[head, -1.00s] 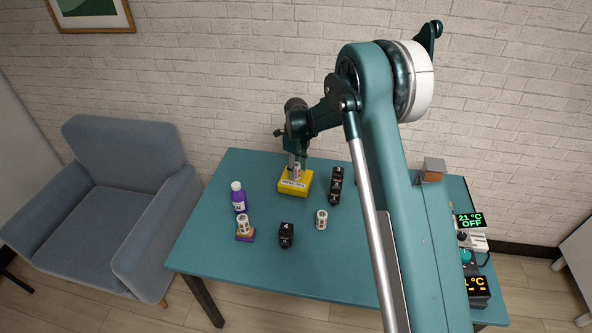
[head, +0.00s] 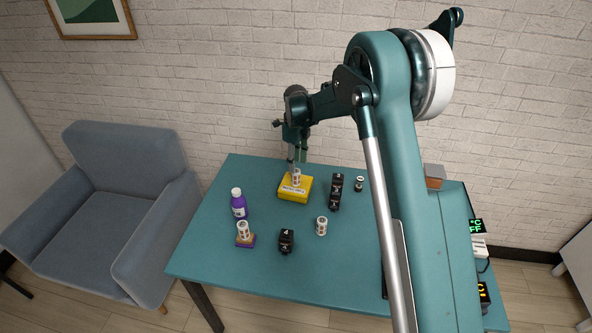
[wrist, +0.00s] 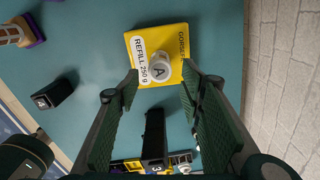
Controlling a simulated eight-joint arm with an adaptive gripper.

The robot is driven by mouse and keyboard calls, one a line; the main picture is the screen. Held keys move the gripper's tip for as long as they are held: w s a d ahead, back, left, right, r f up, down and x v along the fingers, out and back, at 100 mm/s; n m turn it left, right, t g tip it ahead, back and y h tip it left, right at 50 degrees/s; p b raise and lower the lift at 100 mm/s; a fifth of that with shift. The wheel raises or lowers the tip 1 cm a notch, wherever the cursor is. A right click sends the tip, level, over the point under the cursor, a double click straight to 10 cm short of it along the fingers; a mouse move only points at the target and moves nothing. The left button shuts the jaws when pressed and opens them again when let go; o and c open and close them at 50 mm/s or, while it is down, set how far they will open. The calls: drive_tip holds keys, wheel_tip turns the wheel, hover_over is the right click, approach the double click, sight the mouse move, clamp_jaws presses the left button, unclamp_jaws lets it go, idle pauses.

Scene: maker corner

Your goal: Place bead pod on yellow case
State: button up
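The yellow case (head: 287,193) lies flat at the back middle of the table. A white cylindrical pod (head: 297,177) with dark markings stands upright on it; I take it for the bead pod. My gripper (head: 297,160) is just above the pod. In the wrist view, the fingers of my gripper (wrist: 159,78) are spread, with clear gaps on both sides of the pod.
Another white pod (head: 321,226) stands at front right, and one (head: 243,230) on a purple block. A purple bottle (head: 239,204), black blocks (head: 286,241) (head: 336,191) and a small jar (head: 359,184) stand around. Open table lies at the front.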

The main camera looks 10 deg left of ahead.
sight(297, 171)
drive_tip(key=shift+r, duration=2.35)
drive_tip(key=s+d+r+n+t, duration=0.2)
drive_tip(key=s+d+r+n, duration=0.3)
drive_tip(key=s+d+r, duration=0.6)
drive_tip(key=s+d+r+n+t, duration=0.1)
drive_tip(key=s+d+r+n, duration=0.4)
drive_tip(key=s+d+r, duration=0.65)
drive_tip(key=s+d+f+n+t, duration=0.1)
drive_tip(key=s+d+n, duration=0.4)
drive_tip(key=s, duration=0.8)
drive_tip(key=s+d+f+n+t, duration=0.1)
drive_tip(key=s+d+n+t, duration=0.2)
drive_tip(key=s+d, duration=0.9)
drive_tip(key=n, duration=0.3)
drive_tip(key=shift+s+d+f, duration=0.2)
drive_tip(key=shift+s+f, duration=0.05)
drive_tip(key=shift+s, duration=0.1)
